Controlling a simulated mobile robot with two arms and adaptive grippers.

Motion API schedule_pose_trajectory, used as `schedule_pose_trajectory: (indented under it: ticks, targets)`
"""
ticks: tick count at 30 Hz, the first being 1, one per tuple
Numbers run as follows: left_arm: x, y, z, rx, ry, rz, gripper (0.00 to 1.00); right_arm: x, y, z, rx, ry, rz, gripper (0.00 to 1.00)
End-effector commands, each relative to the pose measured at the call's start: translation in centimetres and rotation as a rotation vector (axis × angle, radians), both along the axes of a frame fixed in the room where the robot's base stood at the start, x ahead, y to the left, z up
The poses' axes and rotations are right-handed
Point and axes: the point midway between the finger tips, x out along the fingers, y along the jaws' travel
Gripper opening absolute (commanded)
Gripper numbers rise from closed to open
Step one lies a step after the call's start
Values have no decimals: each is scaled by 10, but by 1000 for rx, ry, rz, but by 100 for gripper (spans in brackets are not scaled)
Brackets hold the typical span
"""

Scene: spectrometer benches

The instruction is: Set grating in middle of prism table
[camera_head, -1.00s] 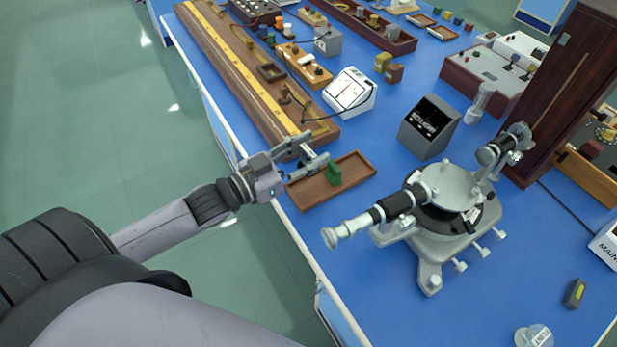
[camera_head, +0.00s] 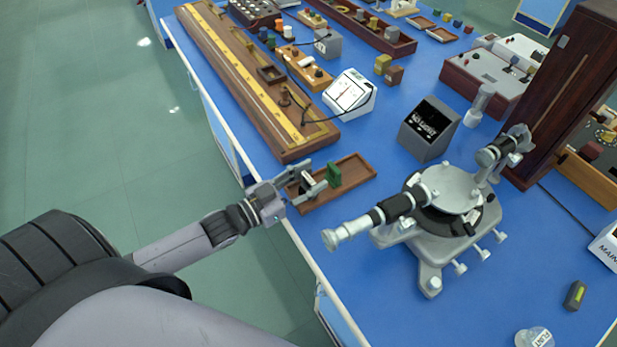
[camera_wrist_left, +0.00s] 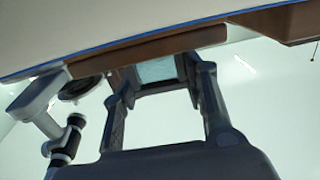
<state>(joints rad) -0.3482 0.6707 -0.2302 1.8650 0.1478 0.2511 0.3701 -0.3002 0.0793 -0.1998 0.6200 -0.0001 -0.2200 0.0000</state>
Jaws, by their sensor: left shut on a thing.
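In the left wrist view the grating's pale pane (camera_wrist_left: 157,70) shows between the two fingers (camera_wrist_left: 160,85). I cannot tell if the grating still touches the tray. The prism table (camera_head: 450,187) is the bare grey disc on top of the spectrometer (camera_head: 420,240), right of the gripper. My right gripper is not in view.
The spectrometer's telescope tube (camera_head: 360,226) points toward the tray side. A dark display box (camera_head: 429,128) stands behind. A long wooden rail (camera_head: 250,80) and a white meter (camera_head: 350,93) lie farther back. Blue bench between tray and spectrometer is clear.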

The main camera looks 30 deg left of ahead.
Motion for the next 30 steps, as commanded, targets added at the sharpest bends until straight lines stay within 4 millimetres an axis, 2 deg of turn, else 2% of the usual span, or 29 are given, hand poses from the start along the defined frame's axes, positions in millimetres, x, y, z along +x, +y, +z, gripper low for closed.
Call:
schedule_pose_trajectory:
  ticks: [1,2,10,23,28,30]
  targets:
    - [0,0,-3,0,0,0,11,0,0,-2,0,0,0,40]
    - [0,0,-2,0,0,0,41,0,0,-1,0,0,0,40]
    - [0,0,-2,0,0,0,59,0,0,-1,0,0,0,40]
    - [0,0,-2,0,0,0,60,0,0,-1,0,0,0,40]
    - [0,0,-5,-1,-2,-1,60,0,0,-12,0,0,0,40]
    - [-9,4,-4,1,4,0,60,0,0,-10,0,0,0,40]
